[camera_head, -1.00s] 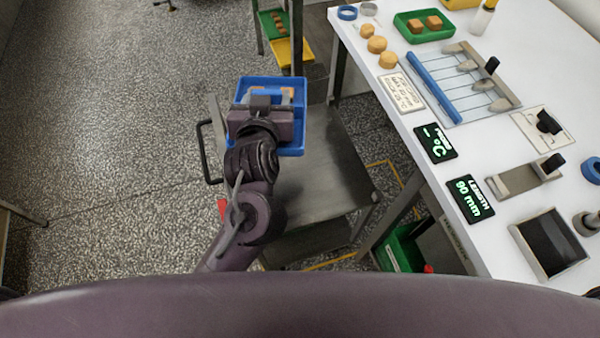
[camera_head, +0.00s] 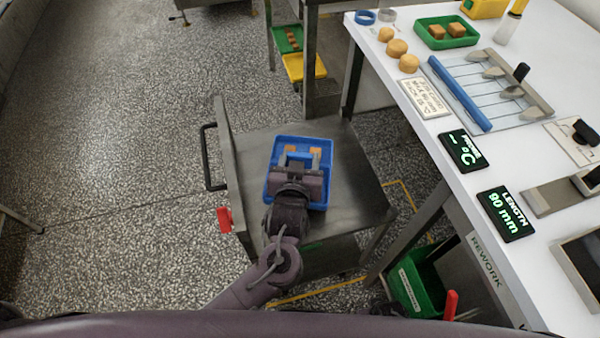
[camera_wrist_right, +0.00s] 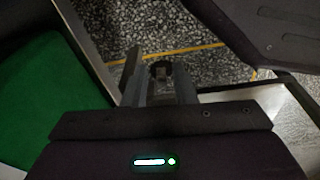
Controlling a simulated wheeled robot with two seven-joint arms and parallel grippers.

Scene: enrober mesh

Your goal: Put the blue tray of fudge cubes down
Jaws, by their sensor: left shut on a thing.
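The blue tray (camera_head: 322,141) with orange-brown fudge cubes (camera_head: 315,152) is in the head view, over the top of the grey steel cart (camera_head: 350,190). The tray looks level. I cannot tell whether its underside touches the cart top. In the right wrist view my right gripper (camera_wrist_right: 158,75) has its fingers apart, with nothing held between them.
The cart has a black handle (camera_head: 207,158) at left and a red piece (camera_head: 225,219). A white worktable (camera_head: 470,160) stands at right with tools, displays and a green tray (camera_head: 447,32). A green bin (camera_head: 415,280) is below it. The cart top right of the tray is clear.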

